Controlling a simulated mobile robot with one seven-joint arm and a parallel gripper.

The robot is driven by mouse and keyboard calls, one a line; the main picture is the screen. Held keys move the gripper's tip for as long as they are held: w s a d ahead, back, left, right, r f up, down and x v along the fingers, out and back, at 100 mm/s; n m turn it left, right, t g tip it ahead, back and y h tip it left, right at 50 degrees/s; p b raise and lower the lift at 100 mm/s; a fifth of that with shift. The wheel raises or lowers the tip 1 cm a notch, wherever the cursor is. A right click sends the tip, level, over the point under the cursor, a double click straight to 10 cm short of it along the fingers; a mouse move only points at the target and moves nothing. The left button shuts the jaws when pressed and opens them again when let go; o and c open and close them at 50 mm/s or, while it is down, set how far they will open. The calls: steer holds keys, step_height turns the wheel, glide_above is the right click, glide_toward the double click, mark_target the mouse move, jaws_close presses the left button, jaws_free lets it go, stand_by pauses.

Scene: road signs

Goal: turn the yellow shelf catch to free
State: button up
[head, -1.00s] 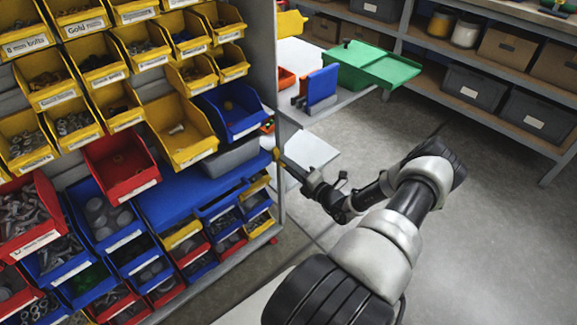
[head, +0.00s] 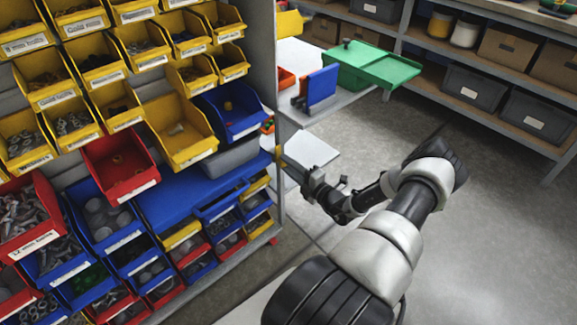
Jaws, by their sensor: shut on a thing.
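The yellow shelf catch (head: 278,153) is a small piece on the grey upright post at the right end of the bin rack. My gripper (head: 284,161) reaches it from the right, with its fingertips shut on the catch. The gripper partly hides the catch, and it is too small to read its exact angle or any free mark.
The blue shelf (head: 185,196) lies left of the post among yellow, red and blue bins. White shelf boards (head: 312,150) stand just behind the gripper. A green box (head: 375,66) sits further back. The floor at right is clear.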

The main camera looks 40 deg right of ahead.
steer(key=o, duration=1)
steer(key=s+p, duration=0.1)
steer(key=s, duration=0.4)
steer(key=s+d, duration=0.1)
steer(key=s, duration=0.5)
steer(key=s+p, duration=0.1)
steer(key=s, duration=0.5)
steer(key=shift+s+d+p, duration=0.15)
steer(key=shift+s+p, duration=0.1)
steer(key=shift+p, duration=0.1)
